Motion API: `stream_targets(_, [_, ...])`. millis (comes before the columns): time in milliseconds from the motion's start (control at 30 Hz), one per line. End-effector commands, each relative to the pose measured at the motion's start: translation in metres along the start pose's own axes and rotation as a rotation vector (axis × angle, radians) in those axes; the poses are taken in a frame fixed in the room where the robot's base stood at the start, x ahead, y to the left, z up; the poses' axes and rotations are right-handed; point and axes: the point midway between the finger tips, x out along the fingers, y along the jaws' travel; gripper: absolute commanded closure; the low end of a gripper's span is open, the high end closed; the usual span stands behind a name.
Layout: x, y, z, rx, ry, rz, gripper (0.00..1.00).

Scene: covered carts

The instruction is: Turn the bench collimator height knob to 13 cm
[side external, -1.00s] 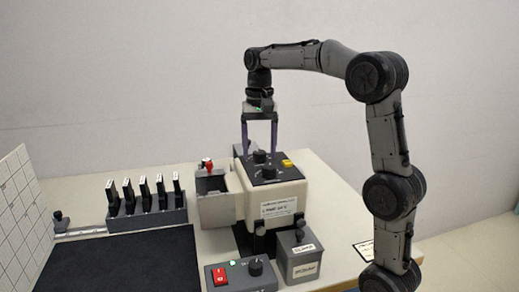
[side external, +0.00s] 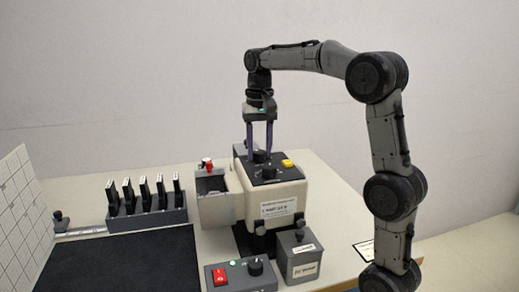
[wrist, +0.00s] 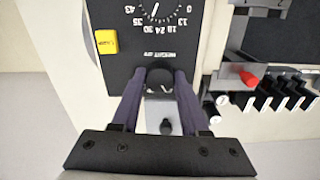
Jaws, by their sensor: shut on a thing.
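The collimator (side external: 290,202) is a pale box on the bench with a black top panel (side external: 277,176). The panel carries a far black knob (side external: 261,156) and a near black knob (side external: 268,173). My gripper (side external: 260,150) points straight down, its two fingers closed on opposite sides of the far knob. In the wrist view the gripped knob (wrist: 160,76) sits between the fingertips. Upside-down "HEIGHT cm" lettering (wrist: 158,53) lies just above it, under a scale (wrist: 155,28) running from 0 to 43. Fingers hide much of the gripped knob's surroundings; its setting is unreadable.
A yellow button (side external: 287,163) sits on the panel, right of the knobs. A red-topped part (side external: 207,163) stands left of the box. A rack (side external: 148,215) of dark plates is farther left. A switch box (side external: 240,276) and grey box (side external: 299,257) stand in front.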

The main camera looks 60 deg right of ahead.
Motion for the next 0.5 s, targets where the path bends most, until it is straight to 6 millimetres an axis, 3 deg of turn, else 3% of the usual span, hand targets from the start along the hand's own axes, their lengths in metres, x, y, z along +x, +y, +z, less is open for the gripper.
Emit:
stream_targets(300, [-0.0001, 0.0003, -0.0001, -0.300, 0.000, -0.001, 1.00])
stream_targets(500, [-0.0006, 0.0004, -0.0002, -0.374, 0.001, -0.001, 1.00])
